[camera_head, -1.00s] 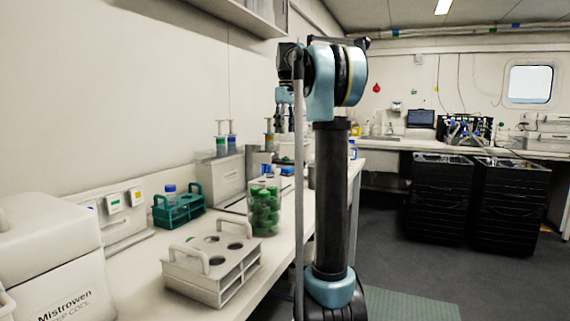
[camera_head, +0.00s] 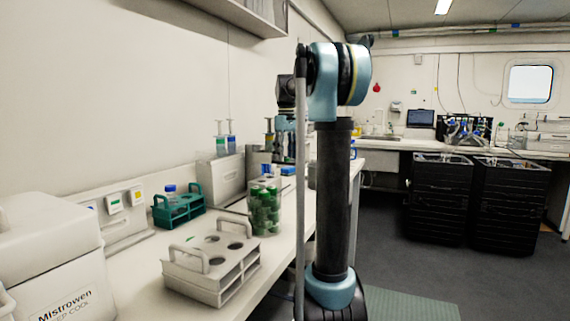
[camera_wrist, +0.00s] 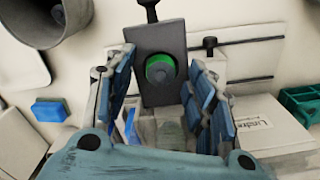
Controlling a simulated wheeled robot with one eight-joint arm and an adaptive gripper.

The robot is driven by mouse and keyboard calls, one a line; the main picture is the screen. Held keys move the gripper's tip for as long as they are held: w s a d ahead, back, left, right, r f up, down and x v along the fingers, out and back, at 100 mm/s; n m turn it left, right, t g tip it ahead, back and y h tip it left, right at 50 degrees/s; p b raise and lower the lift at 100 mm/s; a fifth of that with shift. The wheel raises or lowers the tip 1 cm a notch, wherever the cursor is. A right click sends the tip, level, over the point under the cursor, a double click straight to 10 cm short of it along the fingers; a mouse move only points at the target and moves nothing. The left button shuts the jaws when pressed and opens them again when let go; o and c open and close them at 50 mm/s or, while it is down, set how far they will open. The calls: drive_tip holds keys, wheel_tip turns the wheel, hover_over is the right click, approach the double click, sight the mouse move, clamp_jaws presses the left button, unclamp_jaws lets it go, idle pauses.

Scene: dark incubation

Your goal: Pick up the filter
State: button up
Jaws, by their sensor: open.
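In the wrist view, a round green-rimmed piece with a dark centre (camera_wrist: 160,68) sits on a dark grey plate (camera_wrist: 158,38); it looks like the filter, but I cannot tell for sure. My gripper (camera_wrist: 158,80) has its blue-padded fingers spread on either side of that piece, with no clear contact. A pale translucent cylinder (camera_wrist: 170,132) shows between the fingers, partly hidden by my gripper. In the head view, my gripper (camera_head: 287,155) hangs low over the bench, and the filter cannot be made out there.
Syringes (camera_head: 231,142) stand on a white box (camera_head: 218,180) left of my gripper. A jar of green-capped items (camera_head: 264,212), a white rack (camera_head: 213,267) and a teal rack (camera_head: 180,210) stand nearer. A blue block (camera_wrist: 50,110) and grey cylinder (camera_wrist: 35,25) lie to the wrist view's left.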

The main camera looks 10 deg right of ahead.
drive_tip(key=c, duration=0.8)
drive_tip(key=shift+o, duration=0.2)
